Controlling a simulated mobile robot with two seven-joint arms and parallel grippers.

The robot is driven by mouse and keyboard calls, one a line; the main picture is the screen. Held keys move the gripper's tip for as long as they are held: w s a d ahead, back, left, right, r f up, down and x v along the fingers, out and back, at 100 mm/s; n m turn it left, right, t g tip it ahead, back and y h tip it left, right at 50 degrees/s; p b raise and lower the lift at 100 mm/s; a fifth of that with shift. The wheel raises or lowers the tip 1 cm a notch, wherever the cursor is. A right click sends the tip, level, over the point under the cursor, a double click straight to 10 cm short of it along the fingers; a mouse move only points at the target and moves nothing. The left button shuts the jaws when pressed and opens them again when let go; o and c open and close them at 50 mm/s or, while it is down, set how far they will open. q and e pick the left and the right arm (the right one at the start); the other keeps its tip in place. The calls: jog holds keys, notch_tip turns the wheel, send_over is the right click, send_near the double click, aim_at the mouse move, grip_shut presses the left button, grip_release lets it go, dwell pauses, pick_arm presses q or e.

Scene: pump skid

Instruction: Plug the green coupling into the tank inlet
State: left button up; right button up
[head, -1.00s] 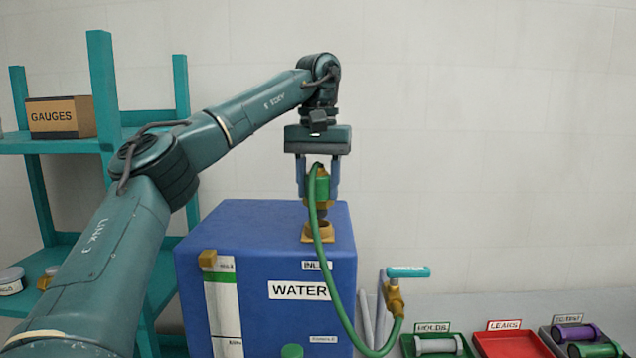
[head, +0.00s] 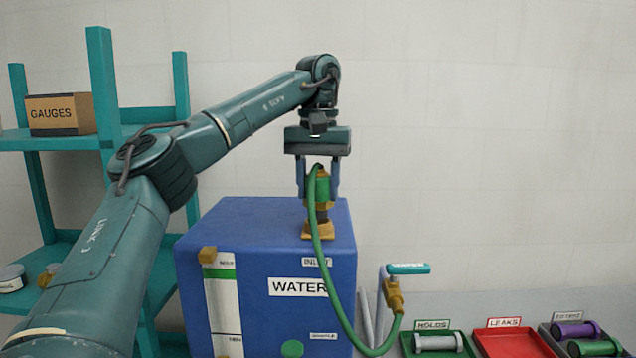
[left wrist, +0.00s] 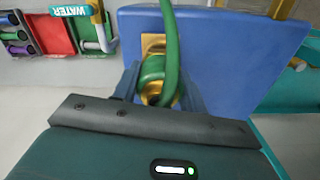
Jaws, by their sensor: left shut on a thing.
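The green coupling (head: 323,188), with brass parts and a green hose, is upright above the blue water tank (head: 230,222). My left gripper (head: 319,190) is shut on it, one finger on each side. The brass tank inlet (head: 318,231) stands on the tank top directly below. The coupling is in line with the inlet, and a dark section shows between them; I cannot tell how deep it sits. In the left wrist view, the coupling (left wrist: 152,70) is between the fingers over the brass inlet plate (left wrist: 153,42), partly hidden by the hose. My right gripper is not in view.
The green hose (head: 341,305) loops down the tank front to a brass valve (head: 393,296) with a teal handle. Trays marked HOLDS (head: 458,352) and LEAKS (head: 510,342) stand at the lower right. A teal shelf (head: 100,80) is at the left. Space right of the gripper is clear.

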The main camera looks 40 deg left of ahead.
pick_arm(q)
jog(key=shift+f+b, duration=0.35)
jog(key=shift+f, duration=1)
jog(key=o, duration=1.2)
notch_tip(320, 180, up, 3)
jog(key=shift+r+p, duration=0.2)
jog(key=shift+p, duration=0.45)
notch_tip(320, 180, up, 6)
jog(key=shift+r, duration=1.35)
jog(key=shift+f, duration=0.1)
